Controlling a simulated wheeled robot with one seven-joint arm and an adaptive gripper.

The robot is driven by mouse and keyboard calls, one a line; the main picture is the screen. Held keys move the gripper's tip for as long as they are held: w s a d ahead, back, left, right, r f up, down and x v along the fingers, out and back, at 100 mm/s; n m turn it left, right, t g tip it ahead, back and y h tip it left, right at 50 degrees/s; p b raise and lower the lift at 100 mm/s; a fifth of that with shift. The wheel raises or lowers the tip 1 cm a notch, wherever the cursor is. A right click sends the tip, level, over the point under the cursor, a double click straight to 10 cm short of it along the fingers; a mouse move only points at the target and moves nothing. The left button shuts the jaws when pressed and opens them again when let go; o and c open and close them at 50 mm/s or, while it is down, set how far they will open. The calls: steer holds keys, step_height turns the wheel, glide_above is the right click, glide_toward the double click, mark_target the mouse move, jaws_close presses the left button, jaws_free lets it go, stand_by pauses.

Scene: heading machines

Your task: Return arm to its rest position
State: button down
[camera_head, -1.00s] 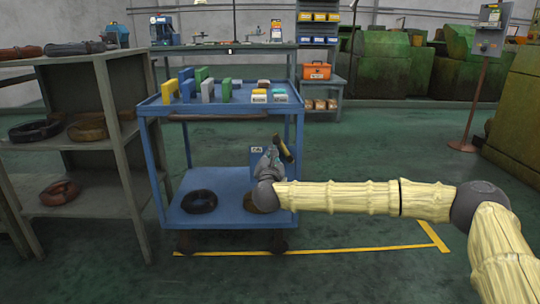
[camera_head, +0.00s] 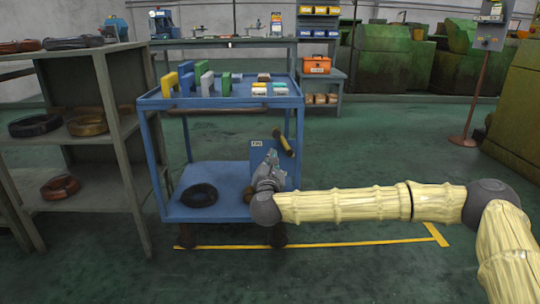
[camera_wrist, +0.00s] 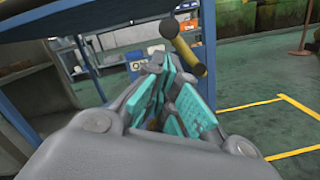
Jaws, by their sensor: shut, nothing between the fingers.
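My gripper (camera_head: 270,160) is at the end of my cream-sleeved arm, in front of the blue cart, below the level of its top shelf. It points up and away from me. In the wrist view my gripper (camera_wrist: 160,70) shows its grey fingers with teal pads close together and nothing held between them. Part of the cart's lower shelf is hidden behind my wrist.
The blue cart (camera_head: 215,104) carries several coloured blocks on top and a dark coil (camera_head: 199,195) below. A yellow-dark cylindrical handle (camera_wrist: 184,46) is close to my fingers. A grey shelf rack (camera_head: 115,120) stands left. Green floor (camera_head: 400,150) is open on the right.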

steer(key=shift+s+f, duration=0.1)
steer(key=shift+s, duration=0.1)
steer(key=s+a+f+n+g+y+p, duration=0.2)
steer(key=s+a+f+n+g+y, duration=0.3)
steer(key=s+f+n, duration=0.75)
steer(key=s+a+f+n+g+y+p, duration=0.25)
steer(key=s+a+f+n, duration=0.55)
steer(key=f, duration=0.7)
steer(key=s+d+f+n+g+h+p, duration=0.1)
steer(key=s+d+f+n+g, duration=0.2)
steer(key=s+d+f+n, duration=0.45)
steer(key=s+d+f+n+g+h+p, duration=0.1)
steer(key=s+d+f+n+g, duration=0.2)
steer(key=s, duration=0.7)
steer(key=s+d+f+n+g+h+p, duration=0.1)
steer(key=s+d+f+n+g, duration=0.1)
steer(key=s+d+f+n, duration=0.4)
steer(key=s+d+r+n+g+h+p, duration=0.25)
steer(key=s+d+n+g+h, duration=0.2)
steer(key=s+d, duration=1.1)
step_height(320, 180, up, 38)
steer(key=w+d+y+p, duration=0.1)
steer(key=p, duration=3.6)
steer(key=shift+w+d+t, duration=0.15)
steer(key=shift+d+t, duration=0.05)
steer(key=shift+t, duration=0.2)
